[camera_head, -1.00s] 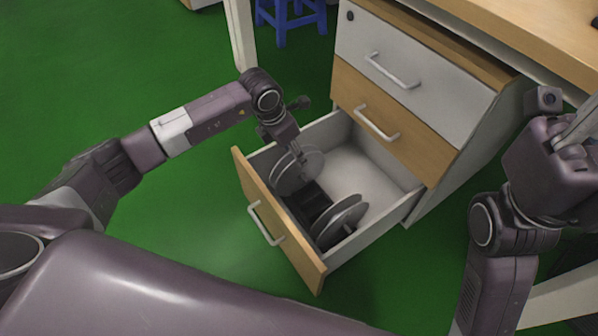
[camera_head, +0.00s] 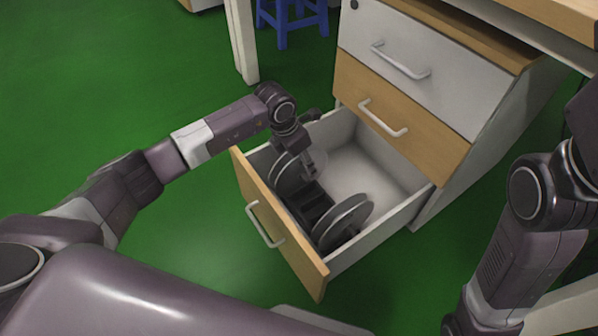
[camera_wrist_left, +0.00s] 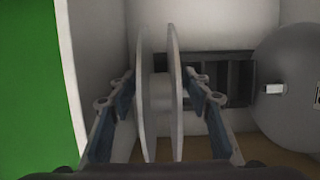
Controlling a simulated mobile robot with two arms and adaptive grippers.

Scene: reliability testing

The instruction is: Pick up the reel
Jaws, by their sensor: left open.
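A grey reel (camera_head: 292,172) with two round discs stands on edge at the left end of the open bottom drawer (camera_head: 374,233). In the left wrist view this reel (camera_wrist_left: 159,93) stands between the two fingers of my left gripper (camera_wrist_left: 160,108). The gripper is open, with one finger on each side of the discs and visible gaps. In the head view my left gripper (camera_head: 306,172) points down into the drawer, partly covering the reel. A second reel (camera_head: 343,222) stands at the drawer's near right end and shows at the right of the left wrist view (camera_wrist_left: 300,90).
A dark slotted holder (camera_head: 312,205) lies between the reels in the drawer. The drawer's wooden front (camera_head: 275,225) and white walls surround them. The cabinet (camera_head: 420,90) with closed upper drawers stands behind. A blue stool (camera_head: 292,20) is at the back.

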